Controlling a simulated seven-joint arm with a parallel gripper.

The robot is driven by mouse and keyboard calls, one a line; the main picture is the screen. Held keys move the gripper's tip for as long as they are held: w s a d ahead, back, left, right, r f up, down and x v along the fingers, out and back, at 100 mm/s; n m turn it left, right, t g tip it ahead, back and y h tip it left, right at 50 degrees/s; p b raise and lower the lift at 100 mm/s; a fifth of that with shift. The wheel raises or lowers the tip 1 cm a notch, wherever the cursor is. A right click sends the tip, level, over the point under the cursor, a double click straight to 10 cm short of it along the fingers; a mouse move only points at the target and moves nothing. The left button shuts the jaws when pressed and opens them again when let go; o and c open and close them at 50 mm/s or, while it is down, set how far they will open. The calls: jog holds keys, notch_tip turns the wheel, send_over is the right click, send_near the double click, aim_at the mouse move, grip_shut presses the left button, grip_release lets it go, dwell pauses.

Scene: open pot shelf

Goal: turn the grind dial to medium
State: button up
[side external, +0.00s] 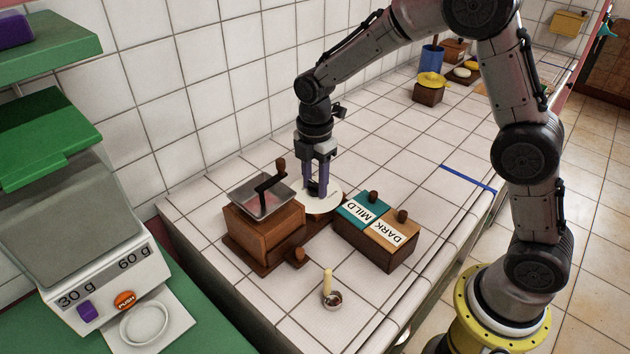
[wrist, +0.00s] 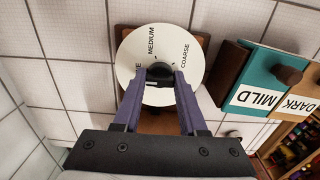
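The grind dial (wrist: 188,30) is a white disc. MEDIUM is printed at its top and COARSE to the right; a third label at the left is partly hidden by a finger. A dark knob (wrist: 160,71) sits at its middle. My gripper (wrist: 161,78) reaches over the disc with its purple fingers on either side of the knob; I cannot tell whether they press on it. The knob's pointer direction is not clear. In the side view my gripper (side external: 317,193) points down onto the white dial (side external: 325,206), beside the wooden grinder (side external: 264,235) with its crank.
A box with MILD (side external: 365,208) and DARK (side external: 392,233) lids stands right of the dial. A white scale (side external: 110,290) is at the left. The tiled wall is close behind; the counter further back right has free room.

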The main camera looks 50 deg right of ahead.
grip_shut()
jog(key=shift+r+m, duration=0.1)
jog(key=shift+m, duration=0.3)
jog(key=m, duration=0.6)
jog(key=shift+m, duration=0.3)
jog(key=m, duration=0.6)
jog(key=shift+m, duration=0.3)
jog(key=o, duration=0.6)
grip_release()
